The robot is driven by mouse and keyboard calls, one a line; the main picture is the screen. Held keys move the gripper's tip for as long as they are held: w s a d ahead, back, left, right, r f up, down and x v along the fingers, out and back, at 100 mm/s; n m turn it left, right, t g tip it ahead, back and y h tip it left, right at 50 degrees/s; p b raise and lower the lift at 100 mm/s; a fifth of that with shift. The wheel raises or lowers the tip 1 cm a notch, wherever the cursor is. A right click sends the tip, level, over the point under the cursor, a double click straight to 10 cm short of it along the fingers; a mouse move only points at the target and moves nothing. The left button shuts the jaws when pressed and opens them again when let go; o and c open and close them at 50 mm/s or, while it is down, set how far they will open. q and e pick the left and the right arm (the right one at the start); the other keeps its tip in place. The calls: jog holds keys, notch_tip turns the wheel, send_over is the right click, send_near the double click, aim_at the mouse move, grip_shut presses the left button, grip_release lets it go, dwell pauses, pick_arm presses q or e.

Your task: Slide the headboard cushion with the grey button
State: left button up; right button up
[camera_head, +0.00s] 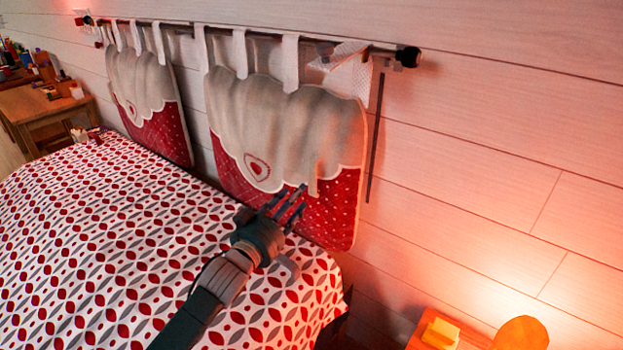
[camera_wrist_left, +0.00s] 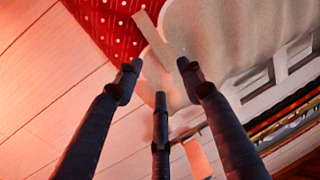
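Two red-and-beige headboard cushions hang by white loops from a dark rod. The nearer cushion (camera_head: 335,135) has a heart patch and a red dotted lower part; the farther cushion (camera_head: 165,130) hangs to its left. I cannot make out a grey button on either. My left gripper (camera_head: 292,199) is in front of the nearer cushion's lower red part, its fingers spread and empty. In the left wrist view, the cushion (camera_wrist_left: 240,35) fills the upper part beyond the open fingers, and a narrow beige strip (camera_wrist_left: 153,38) lies across it. Contact cannot be told. My right gripper is out of view.
The rod (camera_head: 345,46) ends in a black knob on the white plank wall. The bed (camera_head: 110,230) with patterned cover lies below. A wooden table with small items (camera_head: 55,103) stands far left. A lit lamp (camera_head: 520,333) and yellow object (camera_head: 441,333) are bottom right.

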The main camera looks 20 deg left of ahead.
aim_at(313, 176)
pick_arm(q)
jog(key=w, duration=0.3)
jog(key=w+d, duration=0.1)
jog(key=w, duration=0.3)
jog(key=w+p, duration=0.1)
jog(key=w, duration=0.2)
jog(key=shift+w+d, duration=0.2)
jog(key=shift+d, duration=0.15)
grip_shut()
